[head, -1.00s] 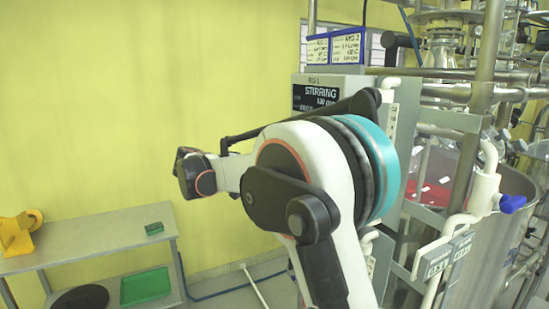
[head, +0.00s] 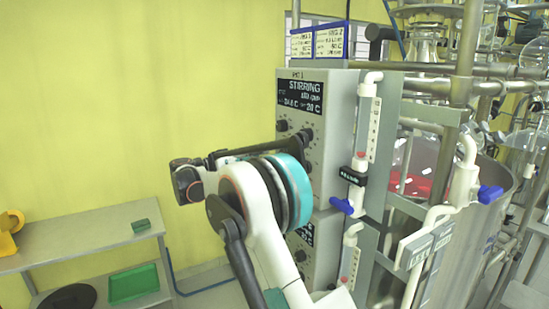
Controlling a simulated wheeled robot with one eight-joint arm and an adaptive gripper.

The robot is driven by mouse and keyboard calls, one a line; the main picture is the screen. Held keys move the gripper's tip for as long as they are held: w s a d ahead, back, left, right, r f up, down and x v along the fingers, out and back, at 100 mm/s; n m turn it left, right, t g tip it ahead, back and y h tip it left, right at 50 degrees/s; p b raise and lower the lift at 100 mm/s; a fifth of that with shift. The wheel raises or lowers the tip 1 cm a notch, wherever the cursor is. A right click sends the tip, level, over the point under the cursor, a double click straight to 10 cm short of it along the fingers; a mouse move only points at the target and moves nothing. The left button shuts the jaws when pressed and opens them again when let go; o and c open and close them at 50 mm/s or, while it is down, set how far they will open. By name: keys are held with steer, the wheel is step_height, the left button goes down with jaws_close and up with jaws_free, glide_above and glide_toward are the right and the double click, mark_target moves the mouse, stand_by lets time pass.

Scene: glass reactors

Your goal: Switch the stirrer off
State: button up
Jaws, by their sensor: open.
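The grey control box (head: 338,125) stands right of centre, with a dark display (head: 301,98) at the top of its front. The display reads "STIRRING", with small temperature figures below that I cannot read surely. Dark knobs sit under it, one at the left of the panel (head: 283,125); others are partly hidden by my arm. My arm reaches across the lower panel. The dark end of my arm, with my gripper (head: 303,138), is near the knobs at panel height. It is small and partly hidden, so I cannot tell whether it touches a knob.
A second control unit (head: 303,238) sits below, partly behind my arm. Blue-handled valves (head: 342,206) and white pipes stand right of the box, beside a steel vessel (head: 505,200). A grey shelf table (head: 80,238) stands at the left. The yellow wall is bare.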

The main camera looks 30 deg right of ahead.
steer(key=d, duration=0.6)
steer(key=shift+d+b, duration=0.2)
steer(key=shift+b, duration=0.1)
steer(key=shift+w, duration=0.1)
steer(key=c, duration=1.1)
